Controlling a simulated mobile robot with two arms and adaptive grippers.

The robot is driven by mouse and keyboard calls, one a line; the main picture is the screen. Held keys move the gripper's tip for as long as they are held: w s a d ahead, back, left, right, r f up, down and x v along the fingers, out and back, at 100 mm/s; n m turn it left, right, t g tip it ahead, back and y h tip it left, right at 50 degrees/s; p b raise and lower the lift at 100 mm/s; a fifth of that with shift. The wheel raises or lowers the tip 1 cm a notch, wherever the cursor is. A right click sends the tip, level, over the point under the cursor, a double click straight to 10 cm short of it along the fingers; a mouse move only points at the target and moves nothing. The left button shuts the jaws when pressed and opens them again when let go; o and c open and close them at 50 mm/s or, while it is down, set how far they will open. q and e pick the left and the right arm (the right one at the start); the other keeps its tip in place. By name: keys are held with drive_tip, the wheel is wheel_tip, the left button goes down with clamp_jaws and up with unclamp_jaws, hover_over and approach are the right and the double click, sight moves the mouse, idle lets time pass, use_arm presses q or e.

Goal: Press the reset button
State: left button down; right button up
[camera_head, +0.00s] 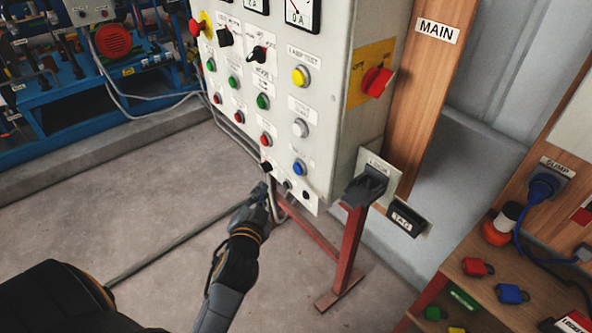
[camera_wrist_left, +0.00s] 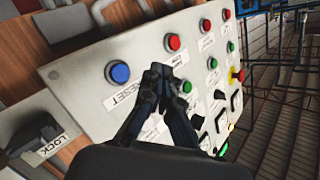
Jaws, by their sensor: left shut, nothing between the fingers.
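The reset button is a round blue button (camera_head: 299,167) low on the right of the grey control panel's face. In the left wrist view the blue button (camera_wrist_left: 118,72) stands out from the panel beside its RESET label (camera_wrist_left: 124,95). My left gripper (camera_head: 266,190) is in front of the panel's lower edge, below and to the left of the blue button. In the wrist view its fingers (camera_wrist_left: 160,72) are closed together and empty, pointing at the panel just right of the blue button. Contact with the panel cannot be told. My right gripper is not in view.
Other buttons, including a yellow one (camera_head: 300,76) and a white one (camera_head: 300,128), sit above the blue button. A red emergency knob (camera_head: 197,26) is at upper left. A dark LOCK holder (camera_head: 366,186) juts out at right. The floor (camera_head: 150,190) left of the panel is clear.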

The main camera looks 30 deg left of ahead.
sight(298, 169)
use_arm(q)
drive_tip(key=w+d+b, duration=0.1)
drive_tip(key=w+d, duration=0.1)
drive_tip(key=w, duration=0.5)
drive_tip(key=shift+d, duration=0.4)
idle(1.1)
drive_tip(key=shift+w+d, duration=0.15)
drive_tip(key=shift+w, duration=0.2)
drive_tip(key=shift+w+d, duration=0.2)
drive_tip(key=shift+w, duration=0.2)
idle(0.6)
drive_tip(key=shift+s, duration=0.1)
drive_tip(key=shift+s+a, duration=0.35)
drive_tip(key=shift+s, duration=0.35)
drive_tip(key=shift+p, duration=0.3)
